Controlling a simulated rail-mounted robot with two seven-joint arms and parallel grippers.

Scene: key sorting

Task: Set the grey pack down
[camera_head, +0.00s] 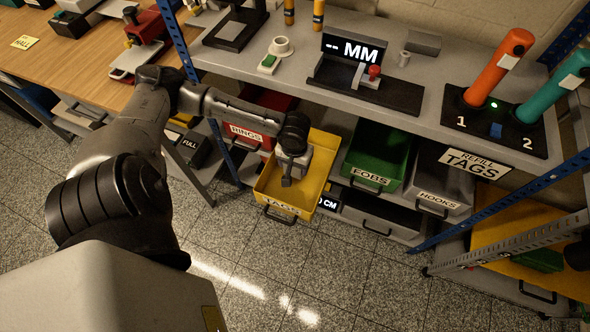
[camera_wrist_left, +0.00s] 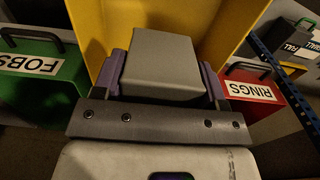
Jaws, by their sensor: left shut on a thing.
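The grey pack (camera_wrist_left: 162,62) is a plain box between the two purple-padded fingers of my left gripper (camera_wrist_left: 165,80) in the left wrist view. The gripper is shut on it. In the head view my left gripper (camera_head: 287,180) points down into the open yellow TAGS bin (camera_head: 265,187). The bin's yellow wall (camera_wrist_left: 215,25) stands behind the pack in the wrist view. The pack is hard to tell from the gripper in the head view, and I cannot tell whether it touches the bin's floor. My right gripper is not in view.
The red RINGS bin (camera_head: 245,134) is left of the yellow one; the green FOBS bin (camera_head: 374,155) and grey HOOKS bin (camera_head: 441,187) are right. The grey shelf (camera_head: 440,75) above holds an MM display (camera_head: 355,50) and orange and teal cylinders. The floor in front is clear.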

